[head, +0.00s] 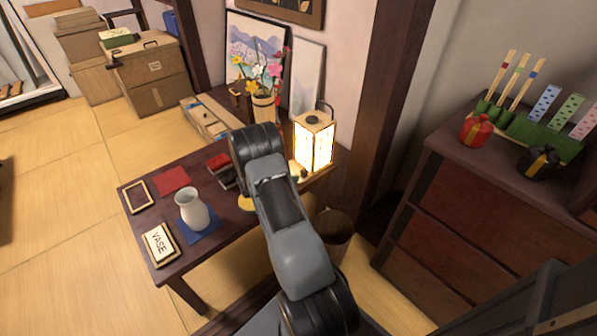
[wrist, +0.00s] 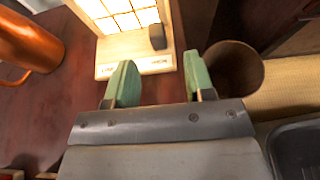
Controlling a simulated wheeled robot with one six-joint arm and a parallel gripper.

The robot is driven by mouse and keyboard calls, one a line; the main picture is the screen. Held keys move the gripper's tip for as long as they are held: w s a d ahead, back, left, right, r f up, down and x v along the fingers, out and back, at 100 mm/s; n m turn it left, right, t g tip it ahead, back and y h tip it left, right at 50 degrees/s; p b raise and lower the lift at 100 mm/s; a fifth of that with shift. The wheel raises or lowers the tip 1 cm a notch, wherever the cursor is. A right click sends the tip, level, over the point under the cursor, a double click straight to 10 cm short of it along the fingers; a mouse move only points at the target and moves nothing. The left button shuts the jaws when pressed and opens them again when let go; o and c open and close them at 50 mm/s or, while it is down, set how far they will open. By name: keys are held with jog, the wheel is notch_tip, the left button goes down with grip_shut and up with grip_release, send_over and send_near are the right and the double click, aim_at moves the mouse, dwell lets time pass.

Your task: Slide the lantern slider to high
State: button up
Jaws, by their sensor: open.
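The lit paper lantern (head: 314,143) stands at the right end of the low dark table in the head view. In the wrist view its glowing panels and pale wooden base (wrist: 122,48) fill the top. A dark knob (wrist: 157,37), likely the slider, sits near the right end of the base's front. Small light labels lie below it, too small to read. My gripper (wrist: 160,84) is open and empty, its green fingers spread just in front of the base. The knob lies between them in the picture, apart from both. In the head view my arm mostly hides the gripper.
A copper vessel (wrist: 28,38) stands left of the lantern. A round bin (wrist: 232,70) is close right of my fingers. A dark chest (head: 480,205) stands right.

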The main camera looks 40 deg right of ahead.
jog(key=shift+p+v, duration=0.5)
jog(key=shift+v, duration=2.5)
